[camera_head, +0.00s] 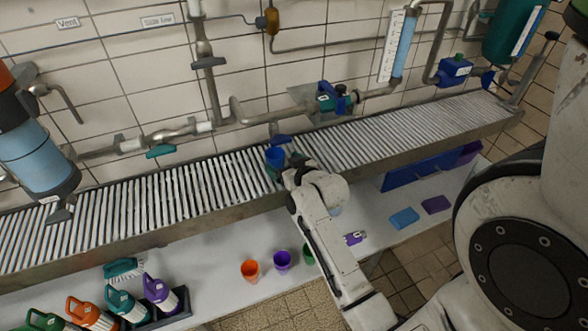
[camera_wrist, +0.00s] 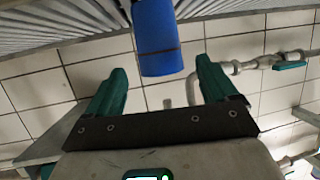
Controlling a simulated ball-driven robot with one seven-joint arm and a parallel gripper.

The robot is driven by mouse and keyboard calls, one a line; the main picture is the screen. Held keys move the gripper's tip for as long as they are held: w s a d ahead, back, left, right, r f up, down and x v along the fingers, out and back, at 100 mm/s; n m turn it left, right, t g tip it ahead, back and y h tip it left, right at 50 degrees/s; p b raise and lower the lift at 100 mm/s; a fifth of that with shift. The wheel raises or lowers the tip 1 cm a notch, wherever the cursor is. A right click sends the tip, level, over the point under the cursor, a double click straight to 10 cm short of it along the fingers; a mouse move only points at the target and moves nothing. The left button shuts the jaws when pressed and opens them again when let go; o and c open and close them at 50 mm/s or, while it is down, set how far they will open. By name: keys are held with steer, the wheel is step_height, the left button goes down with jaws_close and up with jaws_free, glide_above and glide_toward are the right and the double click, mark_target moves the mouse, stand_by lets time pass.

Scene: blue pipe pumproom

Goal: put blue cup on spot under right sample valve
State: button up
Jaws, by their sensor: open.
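In the wrist view the blue cup (camera_wrist: 157,38) appears at the top centre, between and just beyond the green fingertips, with a gap on both sides. My gripper (camera_head: 284,168) is at the cup's right side in the head view, partly hiding it. In the wrist view my gripper (camera_wrist: 160,66) is open, with nothing clamped. The spot under the cup is hidden.
An orange cup (camera_head: 250,270) and a purple cup (camera_head: 282,261) stand on the white lower shelf (camera_head: 215,275); a green cup (camera_head: 308,255) is partly hidden. Coloured bottles (camera_head: 118,305) stand at lower left. Pipes and a green-handled valve (camera_head: 160,152) run above the rack.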

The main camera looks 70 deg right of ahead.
steer(key=v, duration=0.6)
steer(key=w+a+f+n+g+y, duration=0.1)
steer(key=a+f+n+g+y, duration=0.15)
steer(key=a, duration=0.55)
steer(key=w+a+f+n+g+y, duration=0.15)
steer(key=a+f+y, duration=0.25)
steer(key=a, duration=0.5)
steer(key=s+a+f+n+g+y, duration=0.2)
steer(key=s+a+g, duration=0.3)
steer(key=s+a, duration=0.6)
steer(key=shift+s+a+f+n+g, duration=0.2)
steer(key=shift+n+g, duration=0.2)
steer(key=shift+n, duration=0.3)
